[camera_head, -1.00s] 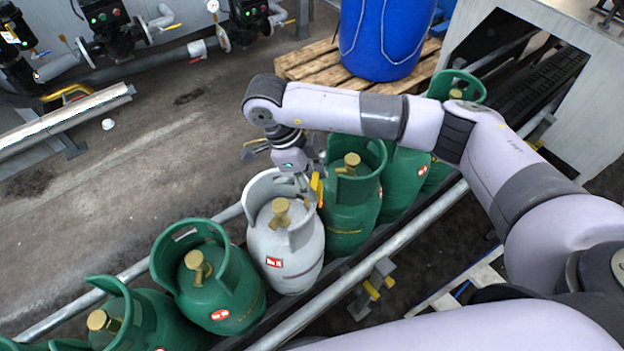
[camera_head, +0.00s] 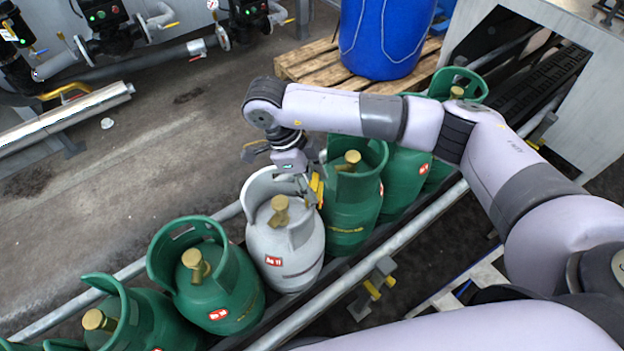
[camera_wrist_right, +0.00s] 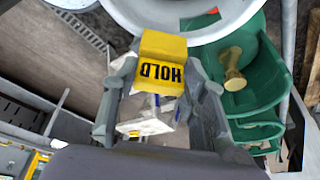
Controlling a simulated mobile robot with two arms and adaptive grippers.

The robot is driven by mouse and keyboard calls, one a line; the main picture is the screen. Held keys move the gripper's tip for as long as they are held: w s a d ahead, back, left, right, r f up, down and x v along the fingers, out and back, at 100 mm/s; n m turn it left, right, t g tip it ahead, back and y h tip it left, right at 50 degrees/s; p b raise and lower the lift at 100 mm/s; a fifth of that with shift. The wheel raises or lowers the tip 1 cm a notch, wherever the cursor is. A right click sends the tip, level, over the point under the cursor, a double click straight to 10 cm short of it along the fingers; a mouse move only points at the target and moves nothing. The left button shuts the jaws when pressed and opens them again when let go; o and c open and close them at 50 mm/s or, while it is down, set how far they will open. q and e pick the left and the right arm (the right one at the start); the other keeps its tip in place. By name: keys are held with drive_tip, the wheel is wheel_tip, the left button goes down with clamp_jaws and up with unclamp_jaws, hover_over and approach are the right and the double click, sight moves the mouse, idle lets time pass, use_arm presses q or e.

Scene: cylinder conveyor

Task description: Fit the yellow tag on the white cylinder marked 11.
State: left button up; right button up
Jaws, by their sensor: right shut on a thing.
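The white cylinder (camera_head: 285,252) stands upright in the conveyor row between green cylinders, with a red label reading 11 on its side and a brass valve on top. My right gripper (camera_head: 309,196) is at the collar of the white cylinder, on the side towards the green cylinder behind it. The yellow tag (camera_head: 317,187) is at its fingers. In the right wrist view the yellow tag (camera_wrist_right: 162,64) reads HOLD and sits between the fingers, close to the white collar rim (camera_wrist_right: 205,32). Whether the tag touches the rim is unclear. My left gripper is not in view.
Green cylinders stand close on both sides, one nearer (camera_head: 222,290) and one behind (camera_head: 348,215). A metal rail (camera_head: 375,262) runs along the row. A blue drum (camera_head: 385,40) stands on a wooden pallet (camera_head: 310,65). The floor at left is mostly clear.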

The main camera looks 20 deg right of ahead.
drive_tip(key=shift+f+b, duration=1.35)
drive_tip(key=shift+f, duration=0.2)
drive_tip(key=o, duration=1.2)
drive_tip(key=shift+c, duration=0.2)
drive_tip(key=v, duration=1.2)
